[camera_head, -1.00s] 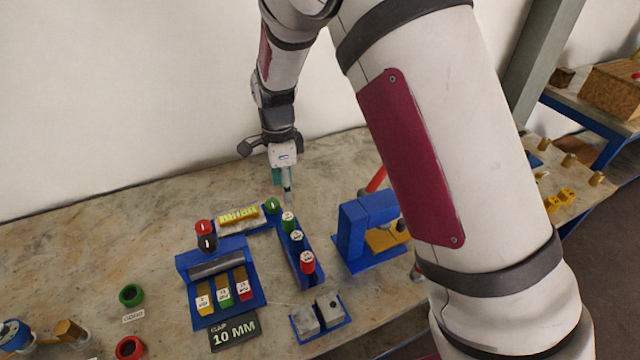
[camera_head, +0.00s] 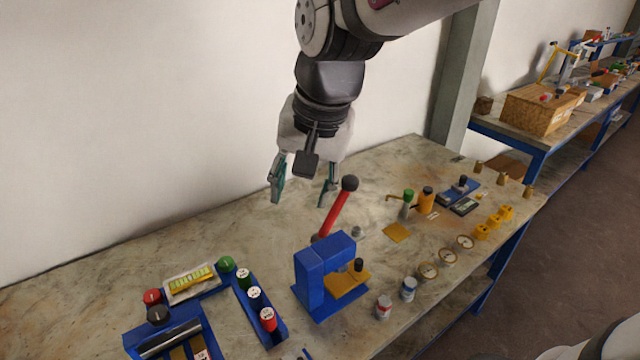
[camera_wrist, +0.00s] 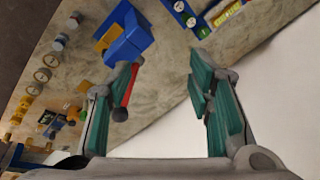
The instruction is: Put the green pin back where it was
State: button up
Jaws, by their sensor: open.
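A green-topped piece (camera_head: 226,264) stands at the back end of the blue rack (camera_head: 240,300). In front of it in the rack stand a green piece with a pale labelled top (camera_head: 243,278), a dark one with a pale top (camera_head: 254,292) and a red one (camera_head: 267,317). I cannot tell for sure which green piece is the pin. My gripper (camera_head: 301,200) hangs above the back of the table with its jaws apart and nothing between them. In the wrist view, its green fingers (camera_wrist: 163,68) are also spread and empty.
A blue press-like stand (camera_head: 312,280) with a red lever (camera_head: 337,208) stands below and right of my gripper. A green-capped bottle (camera_head: 407,197), an orange-topped one (camera_head: 426,199), gauges and yellow blocks lie farther right. The wall stands close behind the table.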

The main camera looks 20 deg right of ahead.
jog(key=s+d+r+n+t, duration=0.1)
jog(key=s+d+n, duration=0.1)
jog(key=s, duration=0.4)
jog(key=s+d+r+n+t+h, duration=0.1)
jog(key=s+d+n, duration=0.1)
jog(key=s+n, duration=0.2)
jog(key=shift+s, duration=1.15)
jog(key=shift+a, duration=0.15)
